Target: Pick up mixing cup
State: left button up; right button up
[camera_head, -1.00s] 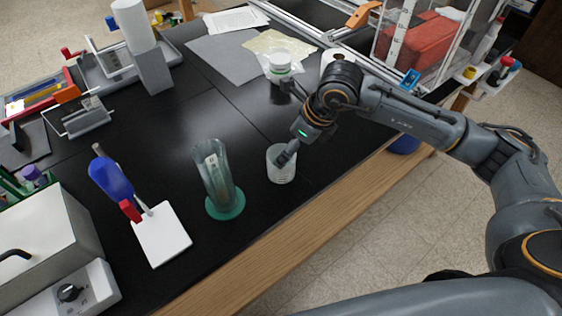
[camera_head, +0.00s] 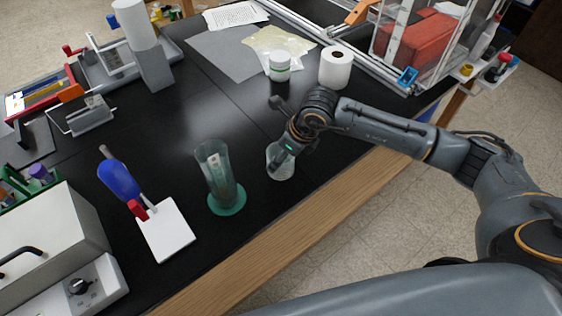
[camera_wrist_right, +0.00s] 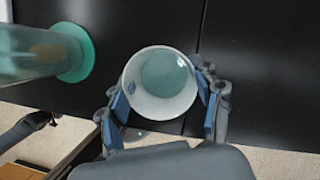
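The mixing cup (camera_head: 281,163), a small clear cup, stands upright on the black bench near its front edge. In the right wrist view the cup (camera_wrist_right: 160,86) is seen from above, with a white rim and pale teal bottom. My right gripper (camera_head: 281,153) is down at the cup; the arm hides part of the cup in the head view. In the right wrist view the gripper (camera_wrist_right: 161,99) has its blue-padded fingers spread on both sides of the cup. Whether both pads touch it cannot be told. My left gripper is out of view.
A tall green-based cylinder (camera_head: 216,172) stands left of the cup. A white stand with a blue-handled tool (camera_head: 120,181) is farther left. A white-lidded jar (camera_head: 279,67) and paper roll (camera_head: 336,68) stand behind. Bare bench lies between cup and jar.

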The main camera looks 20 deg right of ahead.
jog(key=shift+c, duration=0.5)
jog(key=shift+r, duration=0.15)
